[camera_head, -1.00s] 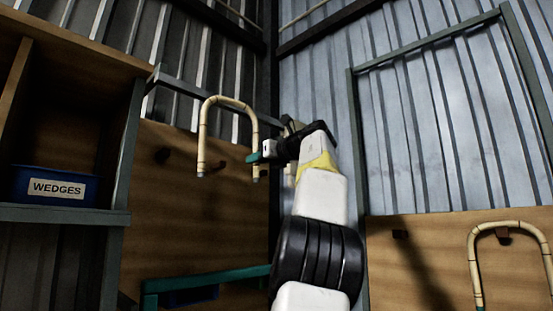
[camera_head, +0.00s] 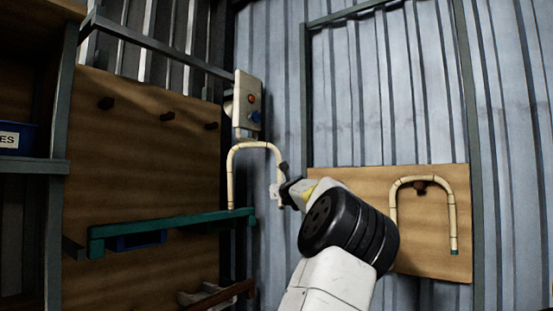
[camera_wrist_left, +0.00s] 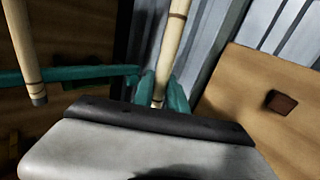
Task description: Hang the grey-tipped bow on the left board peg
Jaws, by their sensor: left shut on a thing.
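The held bow (camera_head: 255,144) is a pale rattan U, upright with its arch on top. Its free left leg ends in a grey-looking tip. My left gripper (camera_head: 280,193) is shut on its right leg, low down. In the left wrist view the teal fingers (camera_wrist_left: 162,92) close on that leg, and the free leg (camera_wrist_left: 22,50) hangs at the left. The wooden board (camera_head: 430,262) is on the wall to the right. A bare dark peg (camera_wrist_left: 281,103) shows on it in the wrist view; my arm covers that part in the head view. My right gripper is out of view.
A second bow (camera_head: 451,222) with a green tip hangs on the board's right peg (camera_head: 421,187). A control box (camera_head: 248,104) is behind the held bow. A teal rail (camera_head: 170,225) and a brown panel with three dark pegs (camera_head: 167,117) are at the left.

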